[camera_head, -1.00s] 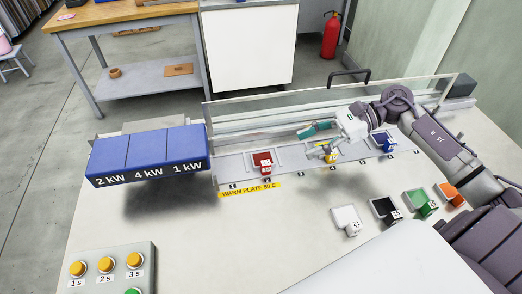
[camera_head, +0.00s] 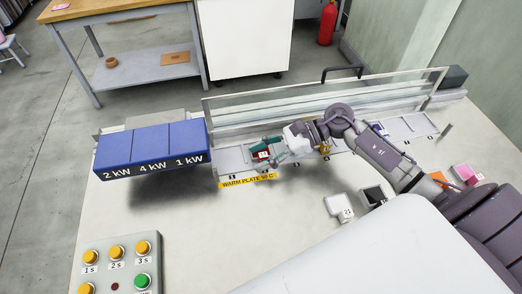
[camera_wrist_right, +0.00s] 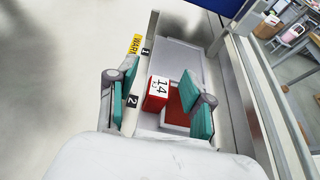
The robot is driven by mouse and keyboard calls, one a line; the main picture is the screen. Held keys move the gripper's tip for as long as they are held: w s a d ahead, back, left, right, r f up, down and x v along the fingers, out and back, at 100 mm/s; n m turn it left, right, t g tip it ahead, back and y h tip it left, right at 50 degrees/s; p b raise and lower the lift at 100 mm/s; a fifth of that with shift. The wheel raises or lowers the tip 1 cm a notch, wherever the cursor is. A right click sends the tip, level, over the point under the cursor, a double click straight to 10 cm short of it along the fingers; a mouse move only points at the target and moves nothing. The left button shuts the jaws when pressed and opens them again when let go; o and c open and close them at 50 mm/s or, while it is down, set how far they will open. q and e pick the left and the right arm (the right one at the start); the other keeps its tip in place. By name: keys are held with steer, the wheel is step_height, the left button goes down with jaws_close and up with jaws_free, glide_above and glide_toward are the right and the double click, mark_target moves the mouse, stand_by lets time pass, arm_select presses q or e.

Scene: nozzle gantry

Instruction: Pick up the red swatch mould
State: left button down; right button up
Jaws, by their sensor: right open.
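The red swatch mould (camera_head: 261,154) sits on the grey warm plate (camera_head: 233,159), towards its left end. In the right wrist view the mould (camera_wrist_right: 174,108) shows a white label reading 14 and a red, tray-like part beside it. My right gripper (camera_head: 269,152) is over the mould, its teal fingers open. In the right wrist view the gripper (camera_wrist_right: 158,92) has one finger on each side of the mould, with nothing held. Whether the fingers touch it is not clear. The left gripper is not in view.
A yellow mould (camera_head: 326,149) stands farther right on the plate, partly behind my right arm. White (camera_head: 339,207), black (camera_head: 373,196) and pink (camera_head: 467,174) moulds stand on the bench. A clear guard (camera_head: 300,93) runs behind the plate; blue heater blocks (camera_head: 152,146) are left.

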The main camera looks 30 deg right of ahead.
jaws_close()
stand_by(0.3)
